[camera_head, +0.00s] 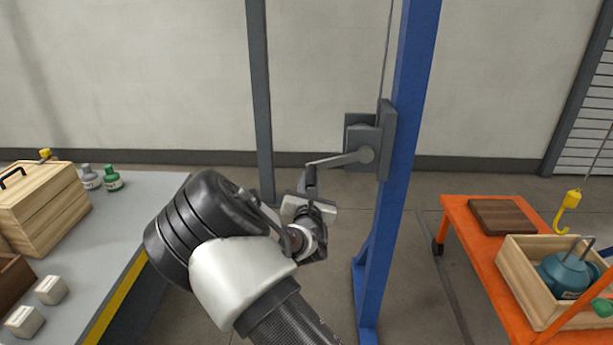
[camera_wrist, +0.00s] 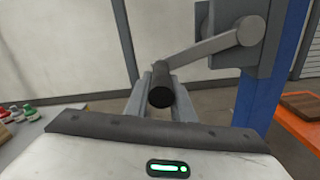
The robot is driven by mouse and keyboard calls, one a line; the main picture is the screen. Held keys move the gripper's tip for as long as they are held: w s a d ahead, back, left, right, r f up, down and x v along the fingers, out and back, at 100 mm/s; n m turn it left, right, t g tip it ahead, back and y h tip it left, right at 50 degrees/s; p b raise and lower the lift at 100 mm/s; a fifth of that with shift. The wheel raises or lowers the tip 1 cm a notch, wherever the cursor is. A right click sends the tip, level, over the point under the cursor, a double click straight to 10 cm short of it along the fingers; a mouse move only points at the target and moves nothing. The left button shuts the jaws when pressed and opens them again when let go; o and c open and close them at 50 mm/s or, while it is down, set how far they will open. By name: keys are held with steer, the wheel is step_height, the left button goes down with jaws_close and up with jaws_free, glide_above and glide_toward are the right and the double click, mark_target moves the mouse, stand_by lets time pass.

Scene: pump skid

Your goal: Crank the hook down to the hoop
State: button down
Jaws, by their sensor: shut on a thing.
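The yellow hook (camera_head: 567,208) hangs at the right in the head view, above the back part of a wooden crate (camera_head: 517,280). The teal pump (camera_head: 566,275) sits in that crate, and a grey hoop (camera_head: 578,247) stands up from its top. The hook is above the hoop and apart from it. The grey winch (camera_head: 366,140) is on the blue post, with its crank arm (camera_head: 338,160) pointing left. My gripper (camera_wrist: 161,98) is shut on the dark crank handle (camera_wrist: 162,86) at the arm's end. In the head view my wrist partly hides the grip.
The crate stands on an orange cart (camera_head: 462,222) with a dark wooden board (camera_head: 502,217). The blue post (camera_head: 405,120) stands close right of my arm, a grey post (camera_head: 262,110) behind it. A grey workbench (camera_head: 120,215) with boxes and bottles is at left.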

steer(key=shift+d+f+n+b, duration=0.45)
steer(key=shift+d+f+n, duration=0.45)
steer(key=shift+d+f, duration=0.25)
steer(key=shift+w+d, duration=0.1)
steer(key=c, duration=1.5)
jaws_free()
steer(key=shift+d, duration=0.1)
steer(key=shift+c, duration=0.2)
steer(key=shift+a, duration=0.3)
steer(key=s+p, duration=0.1)
steer(key=s, duration=1.6)
steer(key=shift+s+p, duration=0.25)
steer(key=shift+p, duration=0.15)
